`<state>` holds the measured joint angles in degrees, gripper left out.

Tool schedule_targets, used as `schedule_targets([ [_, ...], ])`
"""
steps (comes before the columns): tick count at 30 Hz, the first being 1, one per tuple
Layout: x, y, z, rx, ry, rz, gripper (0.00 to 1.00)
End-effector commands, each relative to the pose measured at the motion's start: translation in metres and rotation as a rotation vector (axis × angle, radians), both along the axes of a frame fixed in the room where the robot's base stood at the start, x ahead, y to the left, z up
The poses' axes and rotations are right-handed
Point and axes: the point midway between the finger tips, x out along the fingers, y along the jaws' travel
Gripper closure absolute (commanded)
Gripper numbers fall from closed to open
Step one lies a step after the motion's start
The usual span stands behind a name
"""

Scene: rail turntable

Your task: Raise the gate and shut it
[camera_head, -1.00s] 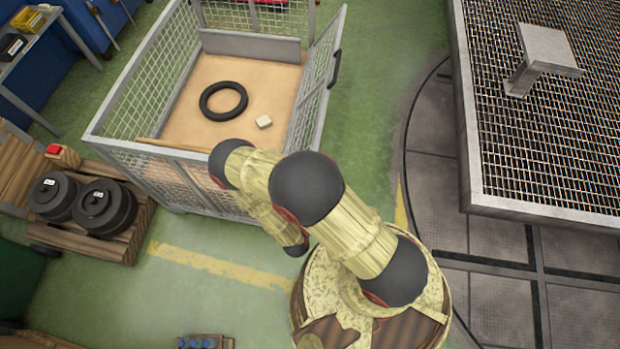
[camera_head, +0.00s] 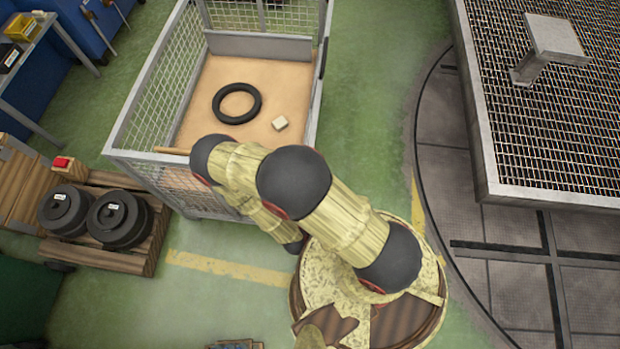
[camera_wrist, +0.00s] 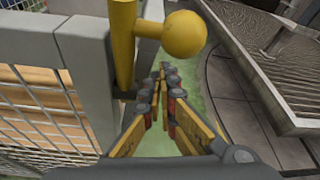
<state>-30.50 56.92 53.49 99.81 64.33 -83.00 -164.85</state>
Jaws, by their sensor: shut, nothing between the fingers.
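The gate (camera_head: 319,88) is the right-hand side panel of a grey mesh cage (camera_head: 150,110). It stands nearly upright, seen almost edge-on in the head view; whether it is fully against the frame I cannot tell. In the wrist view a grey post (camera_wrist: 92,75) with mesh beside it fills the left. A yellow latch with a ball knob (camera_wrist: 184,35) sits at the post's top. My gripper (camera_wrist: 163,75) is shut and empty, just below the knob and right of the post; contact is unclear. My arm hides the gripper and the cage's near right corner in the head view.
Inside the cage lie a black ring (camera_head: 237,103) and a small pale block (camera_head: 280,123). A wooden pallet with black round weights (camera_head: 117,215) stands at left. A grated platform (camera_head: 560,130) is at right. Green floor (camera_head: 365,110) between cage and platform is clear.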

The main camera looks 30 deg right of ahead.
Motion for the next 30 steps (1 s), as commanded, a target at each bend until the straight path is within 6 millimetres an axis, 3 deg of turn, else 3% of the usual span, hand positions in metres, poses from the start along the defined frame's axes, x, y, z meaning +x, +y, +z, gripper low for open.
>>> schedule_targets([
  [14,-0.007,0.008,0.003,0.001,0.002,0.004,1.00],
  [30,-0.049,0.045,0.022,0.001,0.000,0.005,1.00],
])
